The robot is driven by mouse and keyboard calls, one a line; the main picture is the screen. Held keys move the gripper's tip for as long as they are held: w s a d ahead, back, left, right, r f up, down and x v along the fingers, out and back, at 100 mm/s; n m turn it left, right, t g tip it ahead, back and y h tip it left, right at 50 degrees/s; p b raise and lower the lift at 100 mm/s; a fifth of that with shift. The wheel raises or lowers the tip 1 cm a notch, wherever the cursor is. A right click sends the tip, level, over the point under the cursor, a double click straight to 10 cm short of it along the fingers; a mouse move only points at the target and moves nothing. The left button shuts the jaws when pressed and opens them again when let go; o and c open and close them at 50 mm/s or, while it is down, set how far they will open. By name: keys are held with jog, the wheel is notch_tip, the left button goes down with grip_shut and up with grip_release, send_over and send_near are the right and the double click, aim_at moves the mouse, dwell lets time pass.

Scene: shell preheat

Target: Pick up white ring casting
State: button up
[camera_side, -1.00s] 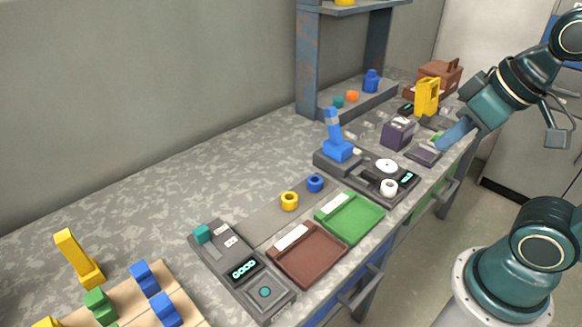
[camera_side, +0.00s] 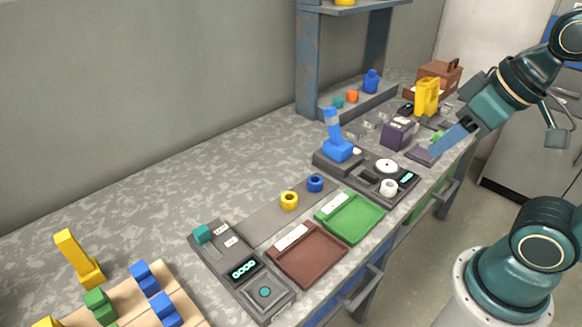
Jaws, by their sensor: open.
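The white ring casting (camera_side: 388,187) sits on the front part of a dark station with a small display (camera_side: 406,178), right of the middle of the view. Its hole faces up. A flat white disc (camera_side: 386,165) lies just behind it on the same station. My gripper (camera_side: 436,152) is at the right, beyond the ring and above the far part of the bench, with its blue fingers pointing down and left. It is open, with nothing seen in it, and apart from the ring. The gap between the fingers is hard to make out from this side.
A blue upright press (camera_side: 337,148) stands left of the ring. A green tray (camera_side: 350,216) and a brown tray (camera_side: 308,256) lie in front. Yellow (camera_side: 289,201) and blue (camera_side: 315,183) rings sit on a grey strip. A purple box (camera_side: 398,133) stands behind. The bench's left middle is clear.

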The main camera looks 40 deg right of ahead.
jog(key=w+d+f+m+g, duration=0.3)
jog(key=w+d+f+m, duration=0.2)
jog(key=w+d+m, duration=0.45)
jog(key=w+d+f+m+g, duration=0.2)
jog(key=w+d+f+m, duration=0.3)
jog(key=f+m, duration=0.5)
jog(key=d+m, duration=0.2)
jog(key=m, duration=0.1)
jog(key=shift+d+g, duration=0.3)
jog(key=shift+f, duration=0.2)
send_over(389, 189)
jog(key=d, duration=0.2)
jog(key=shift+w+a+f, duration=0.1)
jog(key=shift+w+f, duration=0.1)
jog(key=shift+f, duration=1.9)
jog(key=shift+w+f, duration=0.2)
jog(key=shift+f, duration=1.85)
jog(key=shift+f, duration=0.1)
